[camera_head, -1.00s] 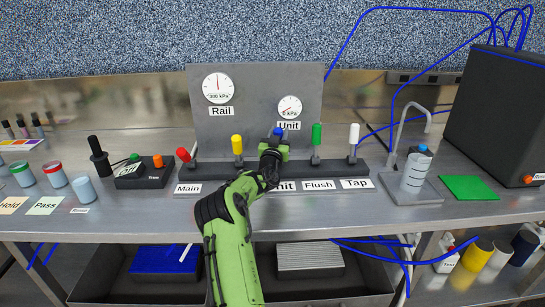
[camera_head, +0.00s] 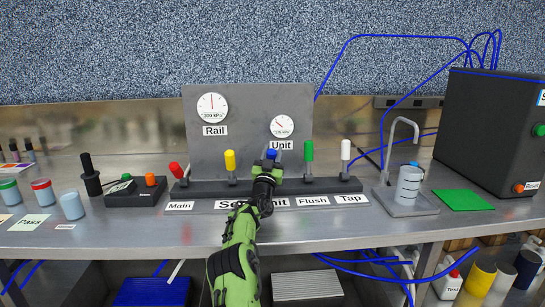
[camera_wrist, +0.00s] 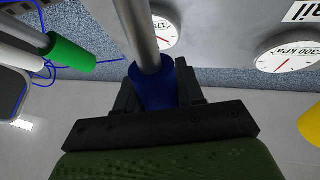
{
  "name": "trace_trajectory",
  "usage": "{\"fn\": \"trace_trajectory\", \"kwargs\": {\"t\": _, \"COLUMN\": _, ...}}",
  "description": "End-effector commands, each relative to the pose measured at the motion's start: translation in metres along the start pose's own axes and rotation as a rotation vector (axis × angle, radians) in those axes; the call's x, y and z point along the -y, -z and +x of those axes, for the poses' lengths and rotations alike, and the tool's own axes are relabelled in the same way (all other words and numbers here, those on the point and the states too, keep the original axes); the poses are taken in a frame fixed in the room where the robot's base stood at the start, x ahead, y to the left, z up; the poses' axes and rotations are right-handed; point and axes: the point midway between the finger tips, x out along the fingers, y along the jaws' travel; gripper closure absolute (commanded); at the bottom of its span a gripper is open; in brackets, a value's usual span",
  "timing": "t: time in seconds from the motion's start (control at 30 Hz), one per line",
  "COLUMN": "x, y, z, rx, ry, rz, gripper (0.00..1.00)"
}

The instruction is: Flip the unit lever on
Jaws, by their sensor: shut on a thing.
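The unit lever has a blue handle (camera_head: 271,153) and stands in the row of levers behind the Unit label (camera_head: 281,202), whose first letter is hidden by my arm. My gripper (camera_head: 268,172) is at this lever. In the wrist view, my gripper (camera_wrist: 155,105) is shut around the blue handle (camera_wrist: 152,88), with a jaw on each side and the grey rod running out beyond it. The lever's base is hidden behind my gripper. The Unit gauge (camera_head: 283,126) shows a three-digit kPa reading, with its needle pointing up and left.
The yellow lever (camera_head: 230,160) and green lever (camera_head: 308,151) stand close on either side. A white lever (camera_head: 346,150) is farther right; a red lever (camera_head: 176,170) leans left. The Rail gauge (camera_head: 211,107) is on the grey panel. Bare bench lies in front of the labels.

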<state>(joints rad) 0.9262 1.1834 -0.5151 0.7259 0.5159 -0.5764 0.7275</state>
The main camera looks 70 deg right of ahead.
Motion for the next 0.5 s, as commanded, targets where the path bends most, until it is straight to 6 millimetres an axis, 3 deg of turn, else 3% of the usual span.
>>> {"fn": "trace_trajectory", "kwargs": {"t": 0.1, "x": 0.0001, "y": 0.0013, "z": 0.0004, "rx": -0.002, "ry": 0.000, "rz": 0.000, "gripper": 1.00}}
{"fn": "trace_trajectory", "kwargs": {"t": 0.13, "x": 0.0001, "y": 0.0013, "z": 0.0004, "rx": -0.002, "ry": 0.000, "rz": 0.000, "gripper": 0.61}}
{"fn": "trace_trajectory", "kwargs": {"t": 0.27, "x": 0.0001, "y": 0.0012, "z": 0.0003, "rx": -0.002, "ry": 0.001, "rz": 0.000, "gripper": 0.42}}
{"fn": "trace_trajectory", "kwargs": {"t": 0.5, "x": 0.0001, "y": 0.0007, "z": 0.0001, "rx": -0.001, "ry": 0.001, "rz": 0.000, "gripper": 0.42}}
